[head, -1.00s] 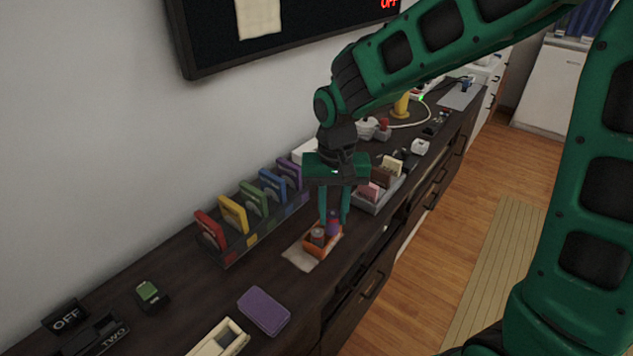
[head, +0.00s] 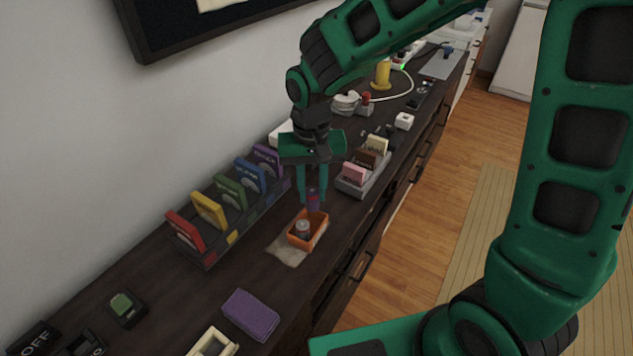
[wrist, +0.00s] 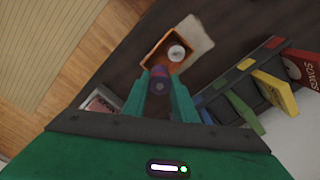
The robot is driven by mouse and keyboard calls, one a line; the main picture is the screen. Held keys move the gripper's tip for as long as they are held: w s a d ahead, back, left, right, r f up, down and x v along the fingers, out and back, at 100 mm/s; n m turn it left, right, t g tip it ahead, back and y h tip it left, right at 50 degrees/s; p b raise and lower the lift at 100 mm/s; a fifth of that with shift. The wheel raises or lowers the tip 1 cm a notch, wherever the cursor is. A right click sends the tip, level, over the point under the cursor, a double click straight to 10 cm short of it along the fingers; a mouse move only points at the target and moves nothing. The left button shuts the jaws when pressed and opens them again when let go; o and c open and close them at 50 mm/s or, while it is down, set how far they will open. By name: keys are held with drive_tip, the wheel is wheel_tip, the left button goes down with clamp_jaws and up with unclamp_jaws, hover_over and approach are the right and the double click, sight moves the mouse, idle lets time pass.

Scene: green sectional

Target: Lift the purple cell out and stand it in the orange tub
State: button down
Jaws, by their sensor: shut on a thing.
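My gripper (head: 312,192) is shut on the purple cell (head: 313,201), a small upright cylinder, and holds it at the far end of the orange tub. The cell's lower end looks level with or just above the tub's far rim; I cannot tell its exact height. The orange tub (head: 294,240) is a small open box holding a grey cell (head: 302,227) that stands upright. In the wrist view the purple cell (wrist: 159,76) sits between the fingertips, overlapping the near edge of the tub (wrist: 150,50), with the pale-topped grey cell (wrist: 177,52) beyond it.
A beige cloth (head: 287,252) lies under the tub. A dark rack (head: 208,262) of several coloured cards stands left, by the wall. A purple pad (head: 250,314) lies in front.

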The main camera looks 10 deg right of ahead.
sight(313, 210)
drive_tip(key=shift+f, duration=3.3)
drive_tip(key=shift+s+f, duration=0.1)
drive_tip(key=c, duration=1.4)
unclamp_jaws()
drive_tip(key=shift+c, duration=0.2)
drive_tip(key=shift+o, duration=0.2)
drive_tip(key=shift+o, duration=0.2)
wheel_tip(313, 210, up, 10)
drive_tip(key=shift+r, duration=0.5)
